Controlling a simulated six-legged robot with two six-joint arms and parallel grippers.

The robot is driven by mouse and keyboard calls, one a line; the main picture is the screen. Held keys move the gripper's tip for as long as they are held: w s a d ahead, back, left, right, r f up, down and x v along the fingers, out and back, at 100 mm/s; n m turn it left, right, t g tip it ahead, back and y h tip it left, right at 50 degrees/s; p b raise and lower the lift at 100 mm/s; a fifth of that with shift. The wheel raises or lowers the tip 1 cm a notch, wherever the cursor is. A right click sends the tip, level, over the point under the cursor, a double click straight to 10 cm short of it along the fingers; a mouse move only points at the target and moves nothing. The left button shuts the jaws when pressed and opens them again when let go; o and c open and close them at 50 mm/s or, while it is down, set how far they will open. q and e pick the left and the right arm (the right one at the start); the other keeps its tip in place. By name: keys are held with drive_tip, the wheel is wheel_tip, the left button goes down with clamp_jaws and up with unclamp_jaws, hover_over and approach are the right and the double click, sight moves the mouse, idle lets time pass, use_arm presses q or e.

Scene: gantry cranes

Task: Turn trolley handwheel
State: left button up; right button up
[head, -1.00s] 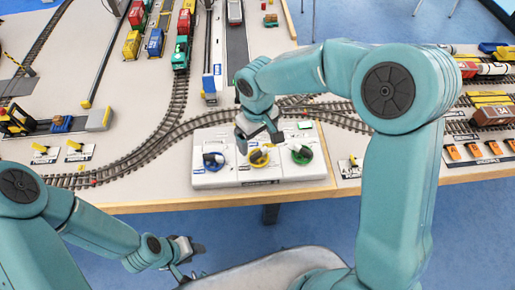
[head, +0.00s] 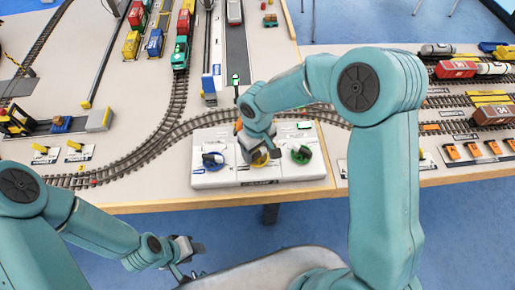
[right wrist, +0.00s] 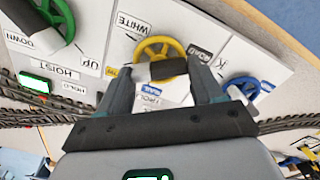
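The control box (head: 232,181) at the table's front edge carries three handwheels: blue (head: 212,160) at left, yellow in the middle (head: 260,158), green (head: 301,154) at right. The yellow wheel, with a partly hidden label that seems to begin "TROL", is the trolley wheel. My right gripper (head: 258,150) is over it and partly hides it. In the right wrist view, the yellow wheel (right wrist: 178,49) and its grey-black handle (right wrist: 160,71) lie between my open right fingers (right wrist: 161,85), with slim gaps. My left gripper (head: 190,261) hangs empty before the table, its fingers apart.
In the right wrist view, the green hoist wheel (right wrist: 50,22) is at left and the blue wheel (right wrist: 240,90) at right, both near the fingers. Rails (head: 150,150) run behind the box. Orange blocks (head: 472,150) and wagons (head: 494,114) stand at the right.

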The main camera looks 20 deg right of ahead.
drive_tip(key=shift+f+m+b, duration=0.15)
drive_tip(key=shift+m+b, duration=0.35)
drive_tip(key=shift+b, duration=0.3)
drive_tip(key=m+b, duration=0.6)
drive_tip(key=m, duration=0.1)
drive_tip(key=shift+d, duration=0.1)
drive_tip(key=shift+m+b, duration=0.65)
drive_tip(key=shift+m, duration=0.15)
drive_tip(key=shift+r, duration=0.2)
drive_tip(key=shift+m, duration=0.3)
drive_tip(key=o, duration=1.1)
drive_tip(key=shift+s, duration=0.15)
drive_tip(key=shift+c, duration=0.2)
drive_tip(key=shift+r, duration=0.1)
